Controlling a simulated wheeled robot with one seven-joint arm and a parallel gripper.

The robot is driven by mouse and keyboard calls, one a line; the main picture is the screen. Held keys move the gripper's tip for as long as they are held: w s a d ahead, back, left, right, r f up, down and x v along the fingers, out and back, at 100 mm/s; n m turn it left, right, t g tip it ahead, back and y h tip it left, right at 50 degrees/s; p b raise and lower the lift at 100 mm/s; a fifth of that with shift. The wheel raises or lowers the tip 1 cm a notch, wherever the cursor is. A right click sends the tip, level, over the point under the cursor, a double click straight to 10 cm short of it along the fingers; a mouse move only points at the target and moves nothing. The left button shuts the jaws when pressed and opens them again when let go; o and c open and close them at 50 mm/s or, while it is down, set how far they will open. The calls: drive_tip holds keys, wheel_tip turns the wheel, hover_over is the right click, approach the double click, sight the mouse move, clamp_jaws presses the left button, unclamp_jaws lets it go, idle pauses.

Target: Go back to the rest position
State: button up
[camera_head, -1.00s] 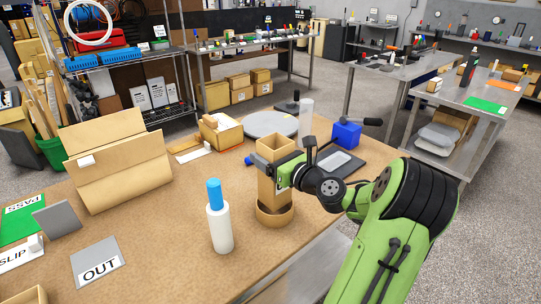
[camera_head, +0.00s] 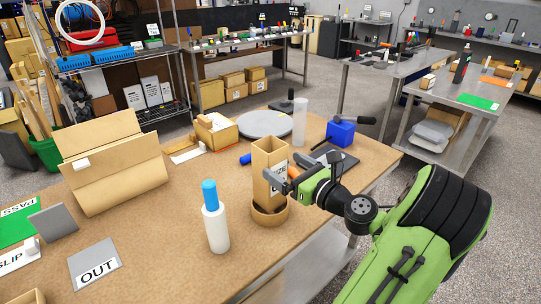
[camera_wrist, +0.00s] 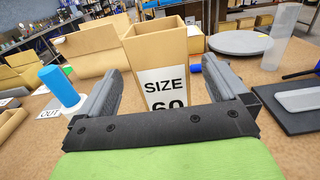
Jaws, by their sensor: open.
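My gripper (camera_head: 280,180) is open beside a tall cardboard box (camera_head: 266,160). In the wrist view the box (camera_wrist: 165,55) stands beyond and between the two spread fingers (camera_wrist: 163,92), its face reading "SIZE 60". The box is upright in a round cardboard ring (camera_head: 270,214) on the bench. I cannot tell whether a finger touches the box. My green arm reaches in from the lower right of the head view.
A white bottle with a blue cap (camera_head: 214,218) stands left of the ring. A round grey disc (camera_head: 264,123), a blue block with a handle (camera_head: 341,133) and a dark tray (camera_head: 338,158) lie behind. An OUT card (camera_head: 95,262) and an open carton (camera_head: 112,165) are at left.

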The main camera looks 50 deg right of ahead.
drive_tip(key=s, duration=0.3)
drive_tip(key=shift+s+a, duration=0.2)
drive_tip(key=shift+s, duration=0.1)
idle(0.3)
